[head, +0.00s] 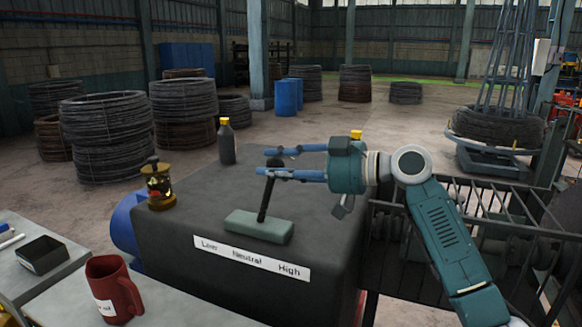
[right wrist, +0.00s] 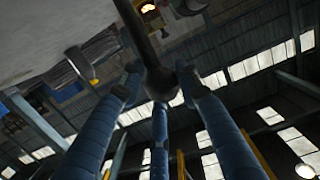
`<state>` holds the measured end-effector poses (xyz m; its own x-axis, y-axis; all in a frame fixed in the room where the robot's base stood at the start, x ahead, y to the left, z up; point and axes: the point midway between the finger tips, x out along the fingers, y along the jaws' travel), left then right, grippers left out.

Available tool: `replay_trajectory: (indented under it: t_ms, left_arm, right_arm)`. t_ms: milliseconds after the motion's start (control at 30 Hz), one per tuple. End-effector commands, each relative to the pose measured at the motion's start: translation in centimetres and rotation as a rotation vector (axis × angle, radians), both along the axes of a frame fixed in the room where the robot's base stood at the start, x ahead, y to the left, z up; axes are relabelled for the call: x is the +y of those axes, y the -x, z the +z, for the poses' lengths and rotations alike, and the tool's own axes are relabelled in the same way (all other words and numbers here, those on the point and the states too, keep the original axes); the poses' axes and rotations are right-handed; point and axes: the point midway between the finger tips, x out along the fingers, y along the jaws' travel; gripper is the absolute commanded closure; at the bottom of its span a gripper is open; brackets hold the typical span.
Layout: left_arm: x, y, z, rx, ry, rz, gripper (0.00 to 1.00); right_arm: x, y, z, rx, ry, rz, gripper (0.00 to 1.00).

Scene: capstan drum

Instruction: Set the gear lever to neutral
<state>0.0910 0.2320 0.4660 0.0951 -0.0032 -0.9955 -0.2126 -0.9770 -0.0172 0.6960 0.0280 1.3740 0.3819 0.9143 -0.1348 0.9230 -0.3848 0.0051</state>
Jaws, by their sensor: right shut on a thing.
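The gear lever (head: 265,200) is a dark rod with a knob, rising from a pale green base (head: 258,227) on the dark gearbox housing. It leans a little to the right toward its top. The label (head: 252,257) in front reads Low, Neutral, High, and the base stands behind its middle. My right gripper (head: 264,162) comes in from the right, its blue fingers shut on the lever's top. In the right wrist view the fingers (right wrist: 161,80) close around the knob, with the rod (right wrist: 136,32) running up from it. My left gripper is not in view.
A brass lantern-like item (head: 158,187) stands at the housing's left, and a dark bottle (head: 227,143) with a yellow cap at its back. A red mug (head: 114,290) and a black tray (head: 43,255) are at front left. Dark railings (head: 470,220) lie to the right.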

Motion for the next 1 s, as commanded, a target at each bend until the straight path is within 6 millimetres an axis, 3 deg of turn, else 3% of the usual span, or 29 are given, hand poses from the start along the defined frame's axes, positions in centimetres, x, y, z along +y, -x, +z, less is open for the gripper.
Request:
replay_trajectory:
  t_ms: [33,200,533,567,633,1000]
  left_arm:
    - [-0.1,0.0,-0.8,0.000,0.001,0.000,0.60]
    - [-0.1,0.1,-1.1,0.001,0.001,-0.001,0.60]
    - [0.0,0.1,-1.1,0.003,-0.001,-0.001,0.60]
    - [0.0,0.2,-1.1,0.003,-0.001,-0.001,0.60]
    - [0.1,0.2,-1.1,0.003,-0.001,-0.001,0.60]
    - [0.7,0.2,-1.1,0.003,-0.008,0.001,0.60]
  right_arm:
    - [1.6,-0.2,0.3,0.001,-0.020,0.009,1.00]
    - [3.9,-1.2,0.7,0.003,-0.022,0.008,1.00]
    - [4.2,-1.3,0.6,0.004,-0.019,0.009,1.00]
    - [4.2,-1.3,0.6,0.005,-0.018,0.009,0.65]
    - [4.2,-1.3,0.5,0.005,-0.018,0.009,0.51]
    - [3.5,-1.3,0.7,0.000,-0.017,0.003,0.51]
